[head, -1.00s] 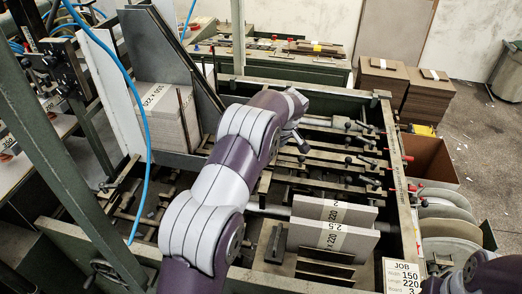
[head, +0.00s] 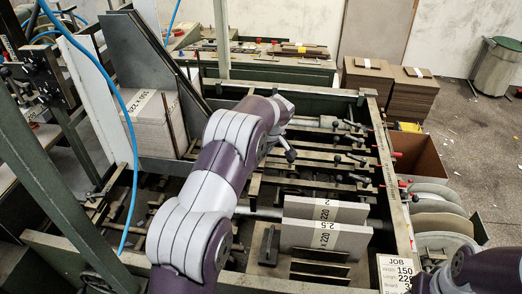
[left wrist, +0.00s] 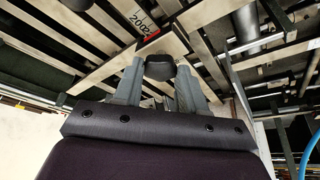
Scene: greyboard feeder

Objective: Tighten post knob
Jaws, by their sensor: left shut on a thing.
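In the left wrist view a black round post knob (left wrist: 159,66) sits between the two grey fingers of my left gripper (left wrist: 159,80). The fingers are shut on it, one on each side. Next to the knob are a metal bar, a scale with numbers and a red mark (left wrist: 148,36). In the head view my left arm reaches over the feeder frame (head: 376,150); its own wrist hides the fingers and the held knob. My right arm shows only in part at the lower right edge, and its gripper is out of view.
Grey boards (head: 325,237) stand upright right of my left arm. A board stack (head: 160,125) stands behind it at the left. Levers with black knobs (head: 361,162) line the rails. A job card (head: 398,272) is at the front right. A blue hose (head: 133,150) hangs at the left.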

